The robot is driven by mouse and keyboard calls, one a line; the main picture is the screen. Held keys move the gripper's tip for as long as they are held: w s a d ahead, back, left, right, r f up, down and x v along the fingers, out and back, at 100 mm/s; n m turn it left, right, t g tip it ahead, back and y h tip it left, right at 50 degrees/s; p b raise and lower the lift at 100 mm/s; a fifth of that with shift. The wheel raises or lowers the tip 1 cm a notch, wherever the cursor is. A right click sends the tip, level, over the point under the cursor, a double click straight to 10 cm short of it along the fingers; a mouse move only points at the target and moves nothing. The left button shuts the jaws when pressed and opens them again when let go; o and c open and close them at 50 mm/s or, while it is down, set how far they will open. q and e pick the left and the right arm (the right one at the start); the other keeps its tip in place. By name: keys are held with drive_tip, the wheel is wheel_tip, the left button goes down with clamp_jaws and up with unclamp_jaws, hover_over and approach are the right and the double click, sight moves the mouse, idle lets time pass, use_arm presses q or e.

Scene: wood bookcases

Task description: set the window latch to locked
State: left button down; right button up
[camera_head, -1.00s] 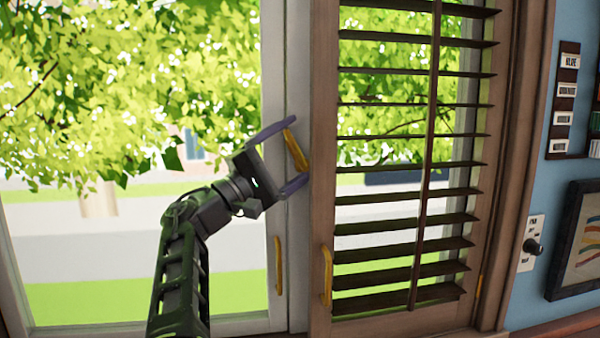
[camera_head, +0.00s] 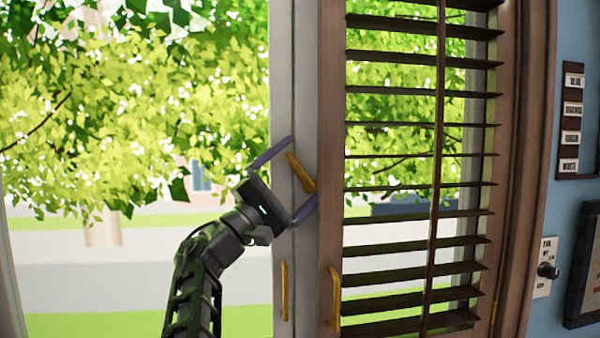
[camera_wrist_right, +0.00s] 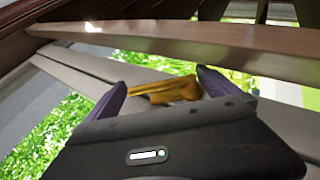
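The yellow window latch (camera_head: 300,172) sits on the pale window frame, beside the wooden shutter's edge. It slants from upper left to lower right. My right gripper (camera_head: 303,169) is open, with one purple finger above the latch and one below it. In the right wrist view the latch (camera_wrist_right: 165,91) lies between the two spread fingers (camera_wrist_right: 164,91). I cannot tell whether a finger touches it. My left gripper is not in view.
A brown louvred shutter (camera_head: 331,150) stands right of the latch, close to the fingertips. Yellow handles are on the window frame (camera_head: 284,290) and the shutter (camera_head: 335,300). A wall switch plate (camera_head: 544,268) and a dark picture frame (camera_head: 583,265) are at the right.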

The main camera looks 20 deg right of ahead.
drive_tip(key=b+v, duration=0.2)
drive_tip(key=v, duration=0.5)
drive_tip(key=shift+a+f, duration=0.25)
drive_tip(key=shift+a, duration=0.05)
drive_tip(key=shift+s, duration=0.1)
